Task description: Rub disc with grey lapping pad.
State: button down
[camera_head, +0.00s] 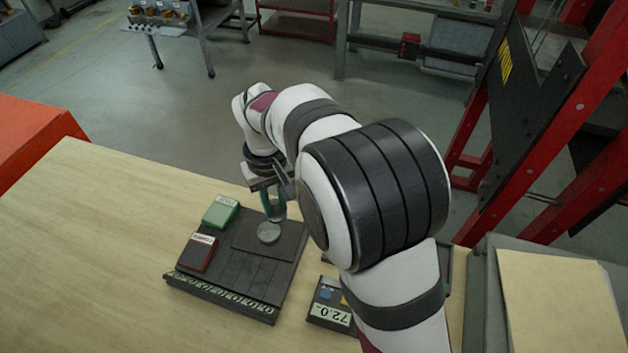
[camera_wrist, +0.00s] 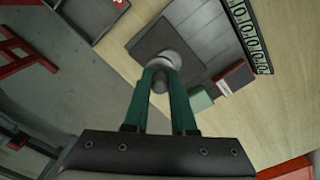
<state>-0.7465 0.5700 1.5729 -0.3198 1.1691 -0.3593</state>
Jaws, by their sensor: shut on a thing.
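My gripper (camera_head: 273,207) has green fingers and is shut on the grey metal disc (camera_head: 268,233), gripping a small part on its near side. In the wrist view the disc (camera_wrist: 170,58) is just past the fingertips (camera_wrist: 160,84). The disc is over the dark grey square pad (camera_head: 285,243) on the black board; this pad also shows in the wrist view (camera_wrist: 150,38). I cannot tell whether the disc touches it. A green block (camera_head: 221,211) and a dark red block (camera_head: 198,252), both with white labels, are at the board's left side.
The black board (camera_head: 225,287) lies on a wooden table (camera_head: 110,235). A small device reading 72.0 (camera_head: 330,312) stands right of it, partly hidden by my arm. A grey bin with a tan top (camera_head: 560,300) is at far right. The table's left is clear.

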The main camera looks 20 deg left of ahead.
aim_at(277, 216)
jog(key=shift+f, duration=3.2)
jog(key=shift+a+f, duration=0.25)
jog(key=shift+f, duration=0.55)
jog(key=shift+a, duration=2.65)
jog(key=shift+d, duration=2.95)
jog(key=shift+r, duration=4.05)
jog(key=w+d+r+m, duration=0.1)
jog(key=d+r+m, duration=0.3)
jog(key=d, duration=1.1)
jog(key=w+d+r+m, duration=0.1)
jog(key=d+r+m, duration=0.4)
jog(key=d+r, duration=0.5)
jog(key=d, duration=0.4)
jog(key=shift+d, duration=0.4)
